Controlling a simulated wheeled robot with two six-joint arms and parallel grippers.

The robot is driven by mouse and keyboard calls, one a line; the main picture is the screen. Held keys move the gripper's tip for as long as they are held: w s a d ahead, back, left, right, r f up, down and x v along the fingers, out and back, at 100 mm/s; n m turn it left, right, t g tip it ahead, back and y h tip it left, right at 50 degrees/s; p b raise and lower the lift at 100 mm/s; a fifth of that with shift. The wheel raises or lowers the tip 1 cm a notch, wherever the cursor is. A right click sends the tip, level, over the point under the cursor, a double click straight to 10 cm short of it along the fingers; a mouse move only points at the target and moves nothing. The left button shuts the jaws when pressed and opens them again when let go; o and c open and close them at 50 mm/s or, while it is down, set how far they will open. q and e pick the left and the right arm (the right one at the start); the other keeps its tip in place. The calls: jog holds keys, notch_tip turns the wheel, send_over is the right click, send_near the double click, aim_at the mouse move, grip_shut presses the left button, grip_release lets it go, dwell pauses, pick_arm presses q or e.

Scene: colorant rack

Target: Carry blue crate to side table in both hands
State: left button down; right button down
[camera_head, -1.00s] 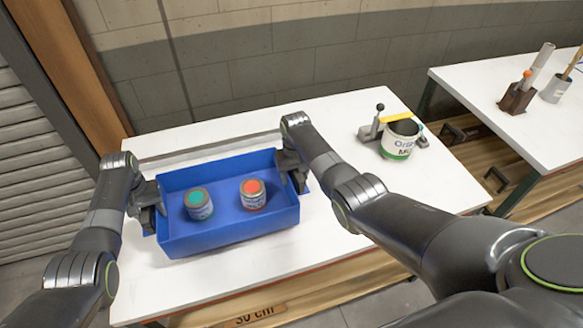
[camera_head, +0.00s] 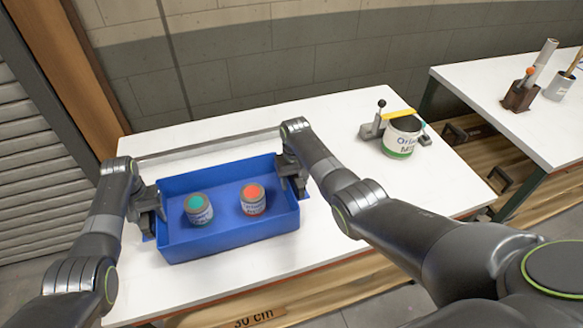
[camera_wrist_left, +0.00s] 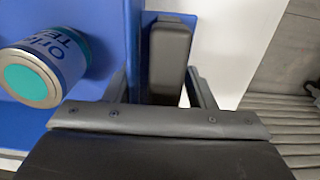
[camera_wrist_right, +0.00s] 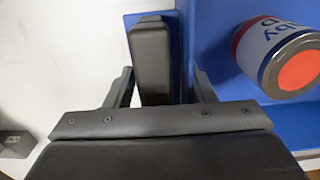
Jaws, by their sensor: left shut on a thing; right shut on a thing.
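The blue crate (camera_head: 232,238) is an open box at the left of the white table (camera_head: 300,262); I cannot tell whether its base touches the tabletop. Inside stand a teal-topped can (camera_head: 199,212) and an orange-topped can (camera_head: 252,201), both upright and apart. My left gripper (camera_head: 148,213) is shut on the crate's left side. My right gripper (camera_head: 294,180) is shut on its right side. The left wrist view shows a dark grip block (camera_wrist_left: 169,58) between the fingers beside the blue wall; the right wrist view shows a matching block (camera_wrist_right: 151,58). The contact itself is partly hidden.
A white can (camera_head: 402,140) stands beside a grey holder (camera_head: 372,128) with a yellow bar at the table's right.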

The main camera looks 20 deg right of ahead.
pick_arm(q)
jog(key=shift+w+a+f+b, duration=0.1)
jog(key=shift+a+f+b, duration=0.25)
jog(key=shift+a+f, duration=0.1)
pick_arm(e)
jog(key=shift+w+d+f, duration=0.1)
jog(key=shift+d+f, duration=0.35)
pick_arm(q)
jog(key=c, duration=0.6)
grip_release()
jog(key=shift+d+r, duration=0.1)
jog(key=shift+r, duration=0.05)
pick_arm(e)
jog(key=c, duration=0.6)
grip_release()
jog(key=shift+r, duration=0.1)
pick_arm(q)
jog(key=shift+s+d, duration=0.1)
jog(key=shift+s, duration=0.1)
pick_arm(e)
jog(key=shift+s+a+r, duration=0.1)
jog(key=shift+s+a, duration=0.05)
jog(key=shift+s, duration=0.05)
pick_arm(q)
jog(key=shift+r, duration=0.1)
